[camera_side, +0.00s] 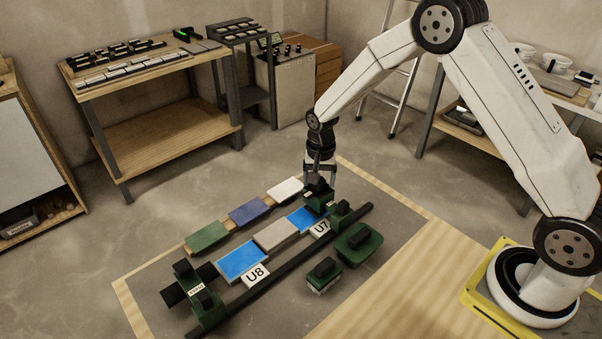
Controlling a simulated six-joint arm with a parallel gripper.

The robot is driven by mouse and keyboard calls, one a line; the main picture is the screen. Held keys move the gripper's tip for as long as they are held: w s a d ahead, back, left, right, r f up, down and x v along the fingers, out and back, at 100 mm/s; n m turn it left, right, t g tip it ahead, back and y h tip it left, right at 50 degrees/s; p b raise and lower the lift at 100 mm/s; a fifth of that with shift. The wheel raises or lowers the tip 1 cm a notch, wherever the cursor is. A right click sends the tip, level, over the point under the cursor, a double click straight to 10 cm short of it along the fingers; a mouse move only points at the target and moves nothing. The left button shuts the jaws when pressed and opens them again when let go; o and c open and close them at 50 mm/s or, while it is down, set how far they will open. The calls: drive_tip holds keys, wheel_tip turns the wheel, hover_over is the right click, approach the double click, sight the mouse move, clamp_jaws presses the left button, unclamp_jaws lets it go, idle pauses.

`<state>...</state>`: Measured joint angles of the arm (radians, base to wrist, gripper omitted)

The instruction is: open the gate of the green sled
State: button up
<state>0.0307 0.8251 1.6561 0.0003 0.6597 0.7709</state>
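A green sled rides at the right part of the black rail (288,258), with dark green blocks (341,212) and black knobs. A second green sled (205,304) stands at the rail's left end, with a small white label on it. My gripper (318,184) points down over the upper end of the right-hand sled, at its black block. The fingertips are close to that block or touching it. The view is too small to tell whether they are closed on it. I cannot make out which part is the gate.
Blue tiles (242,261) and a beige tile (276,235) lie between the sleds, with tags U8 (255,275) and U7 (320,229). Two loose green blocks (358,243) (324,273) stand in front of the rail.

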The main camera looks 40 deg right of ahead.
sight(322, 182)
drive_tip(key=shift+r, duration=0.1)
drive_tip(key=shift+r, duration=3.85)
drive_tip(key=shift+s+r+n, duration=0.25)
drive_tip(key=shift+s+n, duration=0.05)
drive_tip(key=shift+s, duration=0.25)
drive_tip(key=s+r+n+t, duration=0.1)
drive_tip(key=s+n, duration=0.3)
drive_tip(key=s, duration=0.5)
drive_tip(key=s+a+r+n+t, duration=0.1)
drive_tip(key=s+n, duration=0.3)
drive_tip(key=s, duration=0.6)
drive_tip(key=shift+s+a+r+n+t, duration=0.15)
drive_tip(key=shift+a+r+n+t, duration=0.1)
drive_tip(key=shift+r+n+t, duration=0.05)
